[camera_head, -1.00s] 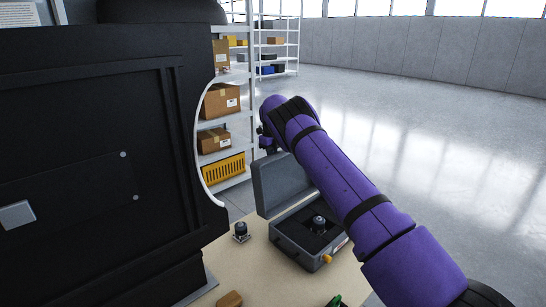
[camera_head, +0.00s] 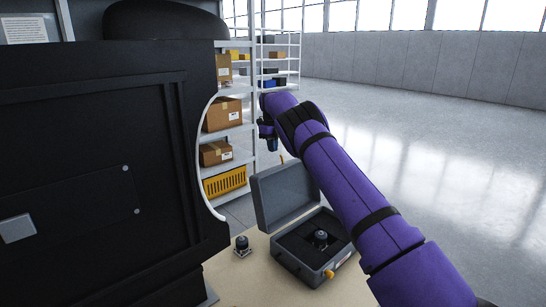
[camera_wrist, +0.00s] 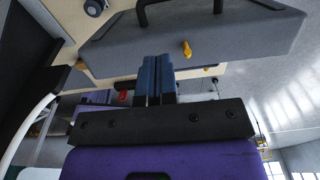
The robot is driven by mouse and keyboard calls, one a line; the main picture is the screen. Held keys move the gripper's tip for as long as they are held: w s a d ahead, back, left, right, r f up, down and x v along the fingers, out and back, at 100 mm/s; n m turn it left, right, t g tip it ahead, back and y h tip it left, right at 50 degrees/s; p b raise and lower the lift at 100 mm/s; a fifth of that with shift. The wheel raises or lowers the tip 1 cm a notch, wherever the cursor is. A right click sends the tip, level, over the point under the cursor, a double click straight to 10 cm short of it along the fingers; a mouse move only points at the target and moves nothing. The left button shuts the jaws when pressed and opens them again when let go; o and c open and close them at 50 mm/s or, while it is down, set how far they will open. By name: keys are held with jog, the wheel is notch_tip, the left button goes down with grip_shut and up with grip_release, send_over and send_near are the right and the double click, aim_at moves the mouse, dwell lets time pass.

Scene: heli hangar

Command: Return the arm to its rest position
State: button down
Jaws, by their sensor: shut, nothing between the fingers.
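My purple arm reaches forward from the lower right in the head view. My gripper (camera_head: 272,144) hangs at its far end, above and behind the open grey case, clear of the table. In the wrist view its two blue fingers (camera_wrist: 157,72) are together with nothing between them. The case (camera_head: 336,262) stands on the table with its lid (camera_head: 285,193) raised. A dark round-topped part (camera_head: 320,238) sits inside it. My arm hides some of the case's right side.
A similar small part (camera_head: 242,244) stands on the beige table (camera_head: 250,284) left of the case. A large black panel (camera_head: 95,160) fills the left side. Shelves (camera_head: 232,130) with boxes and a yellow crate (camera_head: 224,181) stand behind. Open floor (camera_head: 450,140) lies to the right.

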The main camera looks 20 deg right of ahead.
jog(key=shift+r, duration=0.5)
jog(key=s+d+r+n+t+y, duration=0.1)
jog(key=s+r+n, duration=0.4)
jog(key=s+r, duration=0.45)
jog(key=s+d+r+n+t, duration=0.1)
jog(key=s+r+n, duration=0.4)
jog(key=r, duration=0.7)
jog(key=s+a+r+n+t, duration=0.1)
jog(key=s+a+r+n, duration=0.2)
jog(key=s, duration=0.7)
jog(key=s+a+r+n+t, duration=0.1)
jog(key=s+r+n, duration=0.3)
jog(key=s, duration=0.6)
jog(key=s+a+f+n, duration=0.2)
jog(key=s+n, duration=0.3)
jog(key=s, duration=0.4)
jog(key=s+a+f+n+t, duration=0.1)
jog(key=s+f+n, duration=0.3)
jog(key=s, duration=0.6)
jog(key=s+a+f+n+t, duration=0.1)
jog(key=s+a+f+n, duration=0.2)
jog(key=s+n, duration=0.3)
jog(key=s, duration=0.4)
jog(key=shift+f+h, duration=0.2)
jog(key=shift+h, duration=0.1)
jog(key=shift+a, duration=0.2)
